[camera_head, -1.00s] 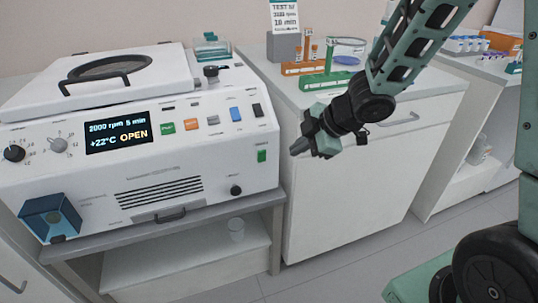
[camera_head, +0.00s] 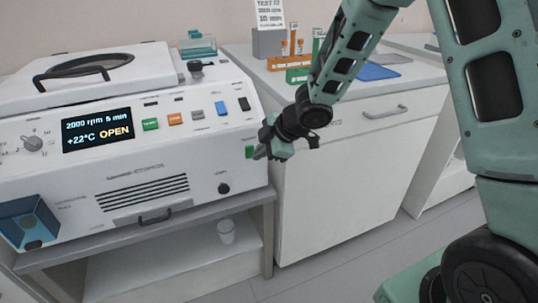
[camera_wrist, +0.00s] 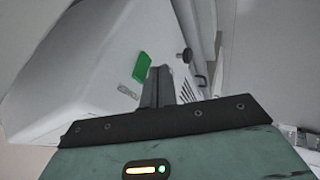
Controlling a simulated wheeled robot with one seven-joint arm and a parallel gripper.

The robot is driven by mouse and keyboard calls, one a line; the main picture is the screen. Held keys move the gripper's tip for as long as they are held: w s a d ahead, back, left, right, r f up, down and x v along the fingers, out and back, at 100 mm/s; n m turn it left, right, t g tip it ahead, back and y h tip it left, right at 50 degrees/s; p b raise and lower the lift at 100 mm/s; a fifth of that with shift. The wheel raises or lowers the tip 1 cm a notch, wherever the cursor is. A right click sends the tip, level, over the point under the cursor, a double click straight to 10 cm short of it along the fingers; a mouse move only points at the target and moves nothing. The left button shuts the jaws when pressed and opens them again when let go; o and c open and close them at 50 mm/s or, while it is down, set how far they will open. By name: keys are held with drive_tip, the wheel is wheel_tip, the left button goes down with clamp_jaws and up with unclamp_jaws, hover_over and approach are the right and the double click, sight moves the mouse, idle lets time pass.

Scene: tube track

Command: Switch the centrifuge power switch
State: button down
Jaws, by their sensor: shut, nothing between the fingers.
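The white centrifuge (camera_head: 75,185) stands on a grey bench at the left, with its lid down and its display reading "2000 rpm 5 min, +22°C OPEN". Its green power switch (camera_head: 249,152) is on the front panel near the right edge, and in the wrist view the green switch (camera_wrist: 142,68) lies just left of my fingertips, above a label. My gripper (camera_head: 259,154) is shut and empty, its tips close by the switch at the right. The wrist view shows the shut fingers (camera_wrist: 158,80) side by side; I cannot tell whether they touch the panel.
A black knob (camera_head: 223,188) sits below the switch, and it also shows in the wrist view (camera_wrist: 183,55). A white cabinet (camera_head: 340,200) with tube racks and a blue mat (camera_head: 376,72) on top stands to the right.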

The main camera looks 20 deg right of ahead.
drive_tip(key=shift+w+r, duration=0.1)
drive_tip(key=shift+w, duration=0.65)
drive_tip(key=shift+w+r+p, duration=0.25)
drive_tip(key=shift+p, duration=0.45)
drive_tip(key=shift+f, duration=0.2)
drive_tip(key=shift+r, duration=0.1)
drive_tip(key=shift+r+p, duration=0.75)
drive_tip(key=shift+p, duration=0.05)
